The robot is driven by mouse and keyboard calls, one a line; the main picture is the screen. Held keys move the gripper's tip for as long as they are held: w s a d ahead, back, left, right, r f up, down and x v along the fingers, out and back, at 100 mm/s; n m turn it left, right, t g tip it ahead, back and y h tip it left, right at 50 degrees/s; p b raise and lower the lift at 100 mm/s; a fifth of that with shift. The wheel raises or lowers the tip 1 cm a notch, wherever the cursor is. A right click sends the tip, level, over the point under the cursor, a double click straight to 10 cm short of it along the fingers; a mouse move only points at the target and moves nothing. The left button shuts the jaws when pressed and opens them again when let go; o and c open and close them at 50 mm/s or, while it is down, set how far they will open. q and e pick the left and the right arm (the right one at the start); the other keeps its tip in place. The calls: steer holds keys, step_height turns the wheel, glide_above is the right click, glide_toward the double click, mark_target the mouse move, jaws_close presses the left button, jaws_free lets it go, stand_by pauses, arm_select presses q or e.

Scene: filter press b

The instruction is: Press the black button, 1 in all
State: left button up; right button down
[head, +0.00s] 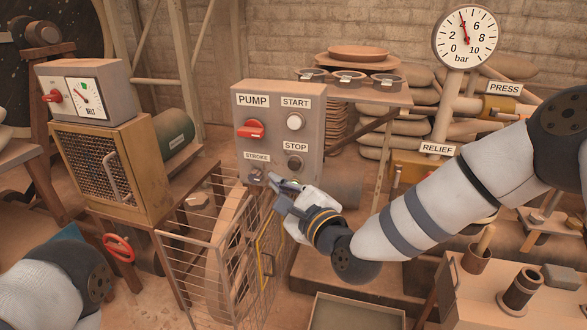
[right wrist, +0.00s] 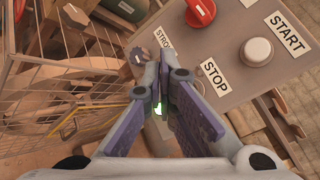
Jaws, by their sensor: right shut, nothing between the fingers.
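The black button (head: 294,162) sits under the STOP label on the grey pump panel (head: 311,118) in the head view. My right gripper (head: 274,181) is shut and empty, just below and left of the button in the picture, near the panel's lower edge. I cannot tell whether it touches the panel. In the right wrist view the shut fingers (right wrist: 166,78) are beside the STOP label (right wrist: 214,77), and they hide the black button. My left gripper is out of view; only part of my left arm shows at the lower left.
The panel also carries a white START button (head: 295,121), a red PUMP switch (head: 250,130) and a STROKE knob (head: 256,174) close to my right gripper. A wire guard cage (head: 200,265) stands below left. A pressure gauge (head: 466,39) is at upper right.

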mark_target(291, 169)
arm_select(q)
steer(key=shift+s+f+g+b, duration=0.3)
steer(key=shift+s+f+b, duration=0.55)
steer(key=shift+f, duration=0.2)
arm_select(e)
steer(key=shift+w+d, duration=0.25)
steer(key=shift+w, duration=0.5)
steer(key=shift+w+d, duration=0.25)
steer(key=shift+w, duration=0.55)
steer(key=shift+w+d, duration=0.25)
steer(key=shift+w, duration=0.5)
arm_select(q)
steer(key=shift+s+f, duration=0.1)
arm_select(e)
steer(key=shift+w+f, duration=0.1)
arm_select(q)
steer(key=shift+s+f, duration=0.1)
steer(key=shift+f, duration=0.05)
arm_select(e)
steer(key=shift+w+d, duration=0.1)
steer(key=shift+w, duration=0.2)
